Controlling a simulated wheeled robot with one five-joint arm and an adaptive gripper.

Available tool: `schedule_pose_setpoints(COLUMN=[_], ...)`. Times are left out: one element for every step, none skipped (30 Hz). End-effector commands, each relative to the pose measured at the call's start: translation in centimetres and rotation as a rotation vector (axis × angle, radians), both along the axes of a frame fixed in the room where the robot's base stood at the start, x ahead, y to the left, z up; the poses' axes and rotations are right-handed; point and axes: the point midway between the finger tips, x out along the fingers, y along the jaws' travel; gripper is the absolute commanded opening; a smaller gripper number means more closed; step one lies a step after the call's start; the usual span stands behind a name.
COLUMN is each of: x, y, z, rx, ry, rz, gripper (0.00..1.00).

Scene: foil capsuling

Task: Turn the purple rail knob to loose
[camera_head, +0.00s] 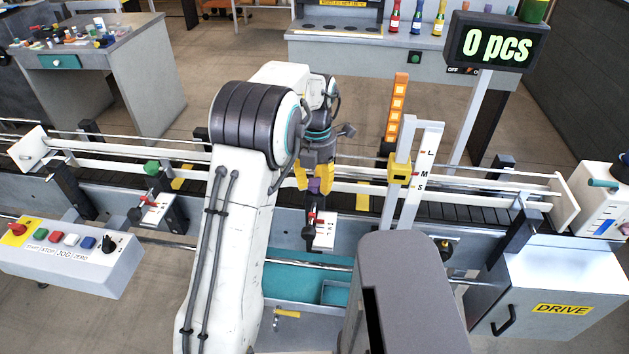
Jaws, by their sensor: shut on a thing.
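The purple rail knob (315,186) sits on a bracket at the near rail of the conveyor, just right of my white arm. My gripper (315,182) has yellow fingers and points down over the knob. Its fingers are shut on the knob, one on each side, and hide part of it. A small white scale plate (325,233) with dark marks and a red pointer is below the knob. The marks are too small to read.
A green knob (152,168) on a like bracket stands left of my arm. A white L-M-S post (420,175) with a yellow slider stands close to the right of my gripper. A button panel (75,255) is front left, a DRIVE cabinet (590,275) front right.

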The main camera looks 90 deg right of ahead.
Motion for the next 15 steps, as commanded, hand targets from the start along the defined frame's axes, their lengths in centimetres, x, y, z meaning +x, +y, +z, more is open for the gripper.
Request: schedule_pose_setpoints(x=[-0.38,-0.39,-0.38,-0.39,-0.39,-0.37,-0.35,-0.33,-0.29,-0.27,-0.24,-0.22,-0.19,-0.17,-0.16], y=[-0.22,-0.23,-0.24,-0.24,-0.25,-0.24,-0.24,-0.23,-0.23,-0.21,-0.21,-0.19,-0.19,-0.18,-0.17], z=[0.07,0.08,0.09,0.1,0.11,0.11,0.11,0.11,0.11,0.11,0.11,0.11,0.11,0.11,0.11], rx=[-0.012,-0.012,-0.012,-0.013,-0.013,-0.013,-0.012,-0.012,-0.011,-0.011,-0.01,-0.01,-0.009,-0.009,-0.008], ry=[0.004,0.004,0.004,0.003,0.004,0.003,0.004,0.004,0.003,0.003,0.003,0.003,0.003,0.003,0.003], rz=[-0.007,-0.007,-0.007,-0.007,-0.007,-0.007,-0.007,-0.006,-0.006,-0.005,-0.005,-0.005,-0.004,-0.004,-0.004], gripper=[0.05,0.05,0.05,0.39,0.42,0.46,0.48,0.51,0.55,0.57,0.6,0.63,0.63,0.63,0.63])
